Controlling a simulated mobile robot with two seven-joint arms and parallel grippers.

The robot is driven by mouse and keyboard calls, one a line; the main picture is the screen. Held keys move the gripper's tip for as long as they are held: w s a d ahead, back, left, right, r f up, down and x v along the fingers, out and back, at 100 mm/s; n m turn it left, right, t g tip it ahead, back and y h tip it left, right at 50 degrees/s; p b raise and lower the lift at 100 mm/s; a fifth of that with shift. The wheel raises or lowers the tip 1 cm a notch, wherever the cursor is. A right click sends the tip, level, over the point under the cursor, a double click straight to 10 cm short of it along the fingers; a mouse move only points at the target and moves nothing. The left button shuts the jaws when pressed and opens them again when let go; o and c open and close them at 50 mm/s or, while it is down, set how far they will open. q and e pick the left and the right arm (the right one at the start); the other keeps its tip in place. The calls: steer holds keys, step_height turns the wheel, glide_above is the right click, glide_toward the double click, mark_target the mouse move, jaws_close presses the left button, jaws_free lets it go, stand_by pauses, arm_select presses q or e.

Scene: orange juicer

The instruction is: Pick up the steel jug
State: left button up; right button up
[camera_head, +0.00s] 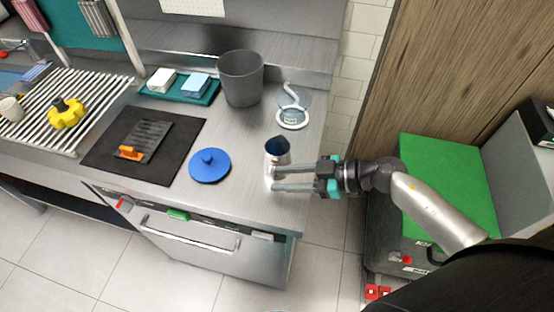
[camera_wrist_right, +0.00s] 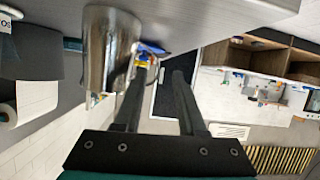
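The steel jug (camera_head: 277,151) stands upright near the front right edge of the steel counter, its dark opening facing up. My right gripper (camera_head: 274,180) reaches in from the right at the jug's lower front side. Its two fingers are apart, with a gap between them. In the right wrist view, the shiny jug (camera_wrist_right: 110,48) lies mostly left of the fingers (camera_wrist_right: 162,72), close to the left finger and not between them. Whether that finger touches the jug, I cannot tell. My left gripper is out of view.
A blue lid (camera_head: 209,166) lies left of the jug. A grey bin (camera_head: 241,78) and a glass vessel with a white handle (camera_head: 292,108) stand behind. A black board (camera_head: 185,131) and a teal tray (camera_head: 205,98) lie further left. The counter's right edge is close.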

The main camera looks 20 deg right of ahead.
steer(key=shift+b+x, duration=0.5)
steer(key=shift+x, duration=2.9)
steer(key=shift+w+d, duration=0.1)
steer(key=shift+c, duration=0.4)
jaws_close()
